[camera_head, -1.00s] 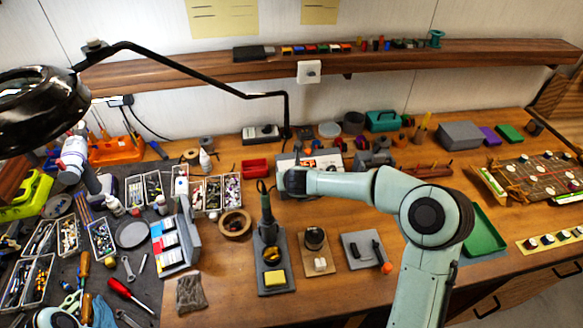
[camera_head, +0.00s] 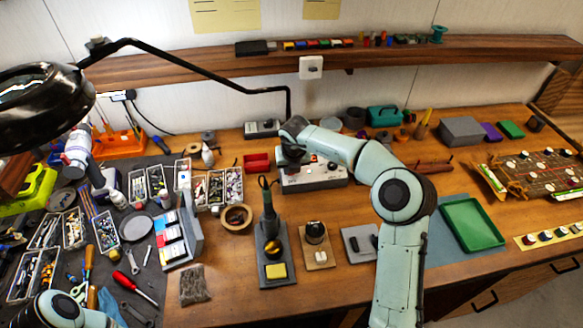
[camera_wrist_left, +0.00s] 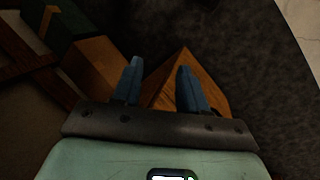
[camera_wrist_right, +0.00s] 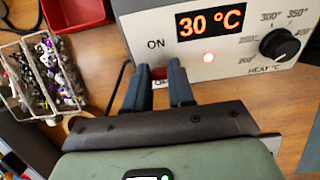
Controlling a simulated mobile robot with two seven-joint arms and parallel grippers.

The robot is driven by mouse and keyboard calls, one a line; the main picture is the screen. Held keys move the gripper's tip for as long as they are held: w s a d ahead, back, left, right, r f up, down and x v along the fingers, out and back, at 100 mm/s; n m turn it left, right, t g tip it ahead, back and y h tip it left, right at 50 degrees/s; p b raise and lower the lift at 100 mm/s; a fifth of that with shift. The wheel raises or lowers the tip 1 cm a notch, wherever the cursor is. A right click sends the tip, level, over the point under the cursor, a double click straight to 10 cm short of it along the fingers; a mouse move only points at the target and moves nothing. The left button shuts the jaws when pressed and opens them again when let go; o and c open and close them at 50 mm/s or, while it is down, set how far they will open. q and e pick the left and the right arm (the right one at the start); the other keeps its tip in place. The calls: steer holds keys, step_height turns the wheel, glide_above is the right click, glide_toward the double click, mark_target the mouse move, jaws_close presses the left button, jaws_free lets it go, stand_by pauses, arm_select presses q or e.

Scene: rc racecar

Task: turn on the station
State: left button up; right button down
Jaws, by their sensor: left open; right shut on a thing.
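The soldering station (camera_head: 318,178) is a grey box at the back middle of the bench. My left gripper (camera_wrist_left: 159,68) is open and empty in the left wrist view.
A soldering iron (camera_head: 269,205) stands in its holder in front of the station. A red bin (camera_head: 257,162) and trays of small parts (camera_head: 224,186) lie to its left. A green tray (camera_head: 472,224) lies to the right. The lamp arm (camera_head: 200,72) crosses above.

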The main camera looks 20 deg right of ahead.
steer(key=shift+r, duration=0.1)
steer(key=c, duration=1)
jaws_free()
steer(key=shift+o, duration=0.2)
steer(key=v, duration=1.3)
steer(key=shift+r, duration=0.2)
steer(key=shift+s, duration=0.1)
